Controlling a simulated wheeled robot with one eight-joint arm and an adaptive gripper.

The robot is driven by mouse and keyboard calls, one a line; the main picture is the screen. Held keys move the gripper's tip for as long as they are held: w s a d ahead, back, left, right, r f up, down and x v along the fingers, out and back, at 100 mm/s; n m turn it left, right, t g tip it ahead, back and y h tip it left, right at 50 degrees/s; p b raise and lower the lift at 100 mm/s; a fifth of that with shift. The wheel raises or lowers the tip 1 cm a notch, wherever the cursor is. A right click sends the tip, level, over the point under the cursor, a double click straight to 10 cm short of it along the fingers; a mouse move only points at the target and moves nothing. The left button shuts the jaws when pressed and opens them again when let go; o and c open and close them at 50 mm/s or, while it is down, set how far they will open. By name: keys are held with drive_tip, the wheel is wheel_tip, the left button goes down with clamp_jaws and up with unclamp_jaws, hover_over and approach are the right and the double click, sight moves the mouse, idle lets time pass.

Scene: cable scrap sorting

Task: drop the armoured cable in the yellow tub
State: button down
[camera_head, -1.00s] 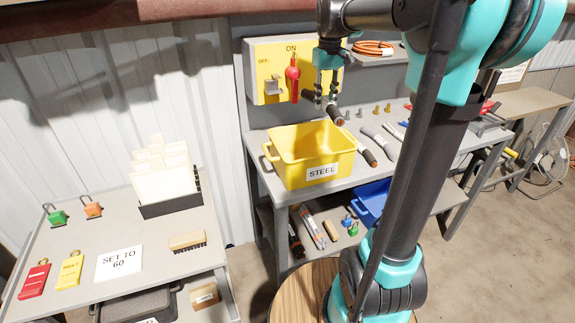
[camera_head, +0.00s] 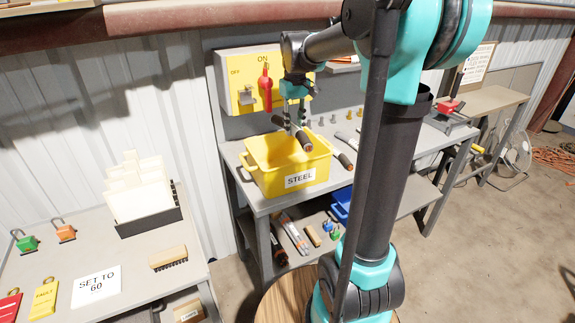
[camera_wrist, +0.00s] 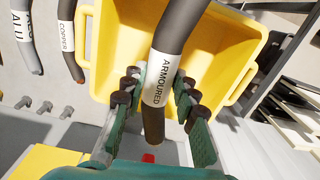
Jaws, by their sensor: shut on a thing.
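The armoured cable (camera_wrist: 176,45) is a dark grey rod with a white "ARMOURED" label. My gripper (camera_wrist: 155,92) is shut on it near the label in the wrist view; the gripper (camera_head: 293,122) also shows in the head view. The cable (camera_head: 303,140) hangs tilted, its brown end pointing down and to the right. The yellow tub (camera_head: 262,182), labelled "STEEL", stands on the bench. In the head view the cable overlaps the tub's opening and appears above it. In the wrist view the tub (camera_wrist: 236,57) lies behind the cable.
A cable labelled "COPPER" (camera_wrist: 68,38) and one labelled "ALU" (camera_wrist: 28,45) lie beside the tub. A yellow switch panel (camera_head: 232,92) with a red lever (camera_head: 266,88) stands behind it. A blue bin (camera_head: 341,207) is on the shelf below.

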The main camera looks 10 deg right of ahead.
drive_tip(key=c, duration=1.1)
unclamp_jaws()
wheel_tip(320, 180, up, 12)
drive_tip(key=shift+r, duration=0.1)
